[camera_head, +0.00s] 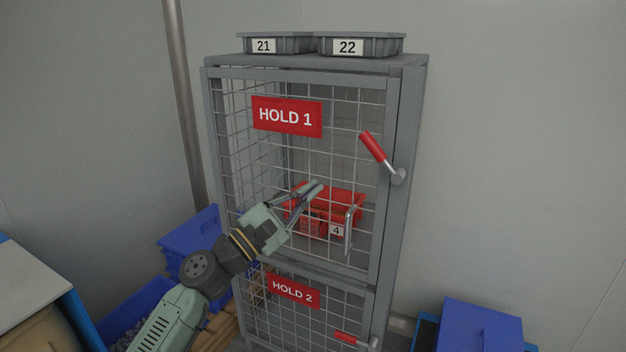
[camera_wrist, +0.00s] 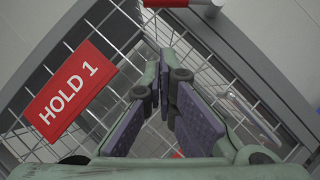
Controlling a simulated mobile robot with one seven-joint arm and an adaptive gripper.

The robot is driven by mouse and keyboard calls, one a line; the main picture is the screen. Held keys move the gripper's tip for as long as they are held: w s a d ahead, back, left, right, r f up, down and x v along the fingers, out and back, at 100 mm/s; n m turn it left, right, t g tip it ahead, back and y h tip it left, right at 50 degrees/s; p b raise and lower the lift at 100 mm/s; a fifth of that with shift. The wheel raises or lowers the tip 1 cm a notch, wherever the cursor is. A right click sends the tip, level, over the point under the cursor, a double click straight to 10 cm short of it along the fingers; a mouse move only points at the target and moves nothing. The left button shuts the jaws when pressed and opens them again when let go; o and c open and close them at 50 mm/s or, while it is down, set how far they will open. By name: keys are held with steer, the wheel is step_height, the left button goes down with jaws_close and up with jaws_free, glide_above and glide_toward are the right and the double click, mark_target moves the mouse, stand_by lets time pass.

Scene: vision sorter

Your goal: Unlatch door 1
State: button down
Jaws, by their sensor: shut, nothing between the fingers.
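Door 1 (camera_head: 345,108) is the upper wire-mesh door of a grey cabinet and bears a red HOLD 1 sign (camera_head: 287,117). It looks closed. Its latch lever (camera_head: 374,150) has a red grip slanting up and left from a metal pivot on the right frame. The lever also shows at the top edge of the wrist view (camera_wrist: 166,3). A silver pull handle (camera_head: 348,230) stands lower on the door. My gripper (camera_head: 317,187) is shut and empty in front of the mesh, below and left of the lever and apart from it. The wrist view shows its fingers (camera_wrist: 166,70) close together.
A red bin (camera_head: 333,200) labelled 4 sits behind the mesh. Below is the HOLD 2 door with its own red lever (camera_head: 350,338). Grey trays 21 (camera_head: 290,44) and 22 (camera_head: 377,46) stand on top. Blue bins (camera_head: 188,240) are at lower left, another blue thing (camera_head: 480,327) at lower right.

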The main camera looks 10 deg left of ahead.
mark_target(383, 157)
steer(key=w+d+r+p, duration=0.1)
steer(key=d+r, duration=0.1)
steer(key=w+d+r+p, duration=0.1)
steer(key=w+d+p, duration=0.1)
steer(key=d, duration=0.1)
steer(key=w+d+r+p, duration=0.1)
steer(key=d+r, duration=0.1)
steer(key=shift+w+d+r, duration=0.3)
steer(key=shift+w+d, duration=0.05)
steer(key=shift+b, duration=0.35)
